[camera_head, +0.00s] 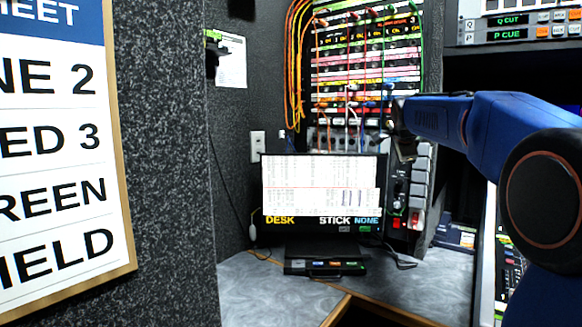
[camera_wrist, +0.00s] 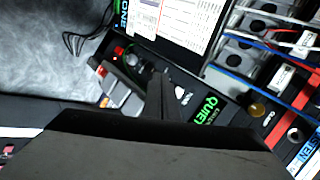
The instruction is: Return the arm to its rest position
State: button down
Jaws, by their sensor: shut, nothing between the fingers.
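My blue arm (camera_head: 490,125) reaches in from the right in the head view, stretched out to the left. My gripper (camera_head: 403,150) is at its end, in front of the lower right part of the patch bay (camera_head: 365,60) and above the right side of the monitor (camera_head: 320,185). In the wrist view my gripper's dark fingers (camera_wrist: 163,92) are together, with nothing seen between them. Whether the fingers touch anything cannot be told.
A small button box (camera_head: 325,268) sits on the grey desk (camera_head: 255,295) below the monitor. Cables hang across the patch bay. A column of grey boxes (camera_head: 420,175) stands right of the monitor. A lettered board (camera_head: 55,150) is on the left wall. The front desk is mostly clear.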

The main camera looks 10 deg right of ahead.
jog(key=s+a+f+n+g+y, duration=0.1)
jog(key=s+a+f+n, duration=0.5)
jog(key=s+f, duration=0.4)
jog(key=s+a+f+n+g+y, duration=0.1)
jog(key=s+a+f+n, duration=0.6)
jog(key=s, duration=1.4)
jog(key=s+a+f+n+g+y, duration=0.1)
jog(key=s+a+f+n, duration=0.5)
jog(key=s+f, duration=0.9)
jog(key=shift+s+a+n+g+y, duration=0.35)
jog(key=shift+s+n+g, duration=0.2)
jog(key=shift+s, duration=0.25)
